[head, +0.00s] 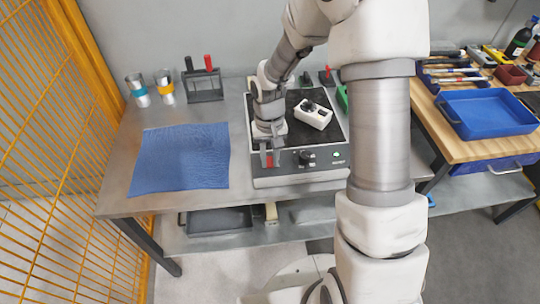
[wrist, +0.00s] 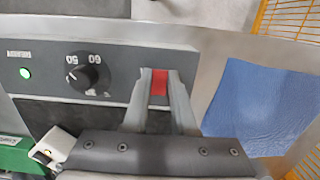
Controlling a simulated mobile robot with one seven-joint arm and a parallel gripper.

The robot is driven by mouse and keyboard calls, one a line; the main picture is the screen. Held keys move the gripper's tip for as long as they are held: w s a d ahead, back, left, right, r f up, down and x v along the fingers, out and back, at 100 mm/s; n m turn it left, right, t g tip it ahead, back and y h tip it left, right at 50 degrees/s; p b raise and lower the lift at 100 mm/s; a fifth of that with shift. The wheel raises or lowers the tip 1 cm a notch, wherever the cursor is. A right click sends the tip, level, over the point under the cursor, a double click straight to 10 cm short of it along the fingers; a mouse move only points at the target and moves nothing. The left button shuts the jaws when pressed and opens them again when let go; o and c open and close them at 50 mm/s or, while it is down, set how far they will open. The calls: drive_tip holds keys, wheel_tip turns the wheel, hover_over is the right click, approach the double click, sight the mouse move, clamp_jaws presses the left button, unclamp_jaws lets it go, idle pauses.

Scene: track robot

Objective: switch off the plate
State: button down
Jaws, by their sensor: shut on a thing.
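The plate (head: 300,181) is a flat grey unit with a black top, standing on the metal table. Its front panel, also in the wrist view (wrist: 118,62), carries a black dial (wrist: 88,74) marked 50 and 60. A small green light (wrist: 25,73) glows beside the dial, and it also shows in the head view (head: 337,155). A red switch (wrist: 159,83) is at the other end of the panel. My gripper (wrist: 160,74) is shut on the red switch, with a finger on each side of it. In the head view my gripper (head: 269,158) points down at the panel.
A white box (head: 313,114) with a black part sits on the plate's top. A blue cloth (head: 180,157) lies left of the plate. Two cups (head: 151,89) and a small rack (head: 204,85) stand behind. A yellow mesh fence (head: 50,120) bounds the left side.

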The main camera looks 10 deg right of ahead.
drive_tip(key=shift+w+r+g+p, duration=0.15)
drive_tip(key=shift+w+g+p, duration=0.15)
drive_tip(key=shift+g+p, duration=0.7)
drive_tip(key=c, duration=0.7)
unclamp_jaws()
drive_tip(key=p+v, duration=0.1)
drive_tip(key=v, duration=1.6)
drive_tip(key=shift+d+r, duration=0.1)
drive_tip(key=shift+r, duration=0.1)
